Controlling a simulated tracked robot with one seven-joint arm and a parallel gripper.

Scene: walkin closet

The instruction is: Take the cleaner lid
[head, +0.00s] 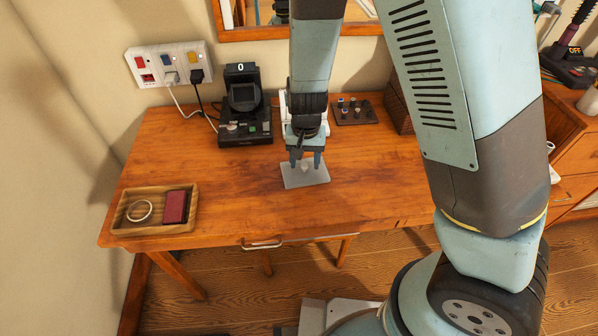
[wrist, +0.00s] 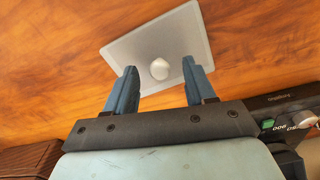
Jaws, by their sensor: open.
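The cleaner lid is a flat grey, translucent-looking plate (head: 313,178) with a round pale knob in its middle, lying on the wooden table (head: 230,180). In the wrist view the lid (wrist: 183,35) shows with its knob between my fingertips' line of sight. My gripper (head: 306,160) points down over the lid, with its fingers apart on either side of the knob. In the wrist view my gripper (wrist: 160,75) is open and empty. I cannot tell how far the fingertips are above the lid.
A black device with a "0" display (head: 245,110) stands left of my gripper. A small dark tray of bottles (head: 355,112) is behind right. A wooden tray (head: 150,222) holds a ring and a red box at front left. The table's middle left is clear.

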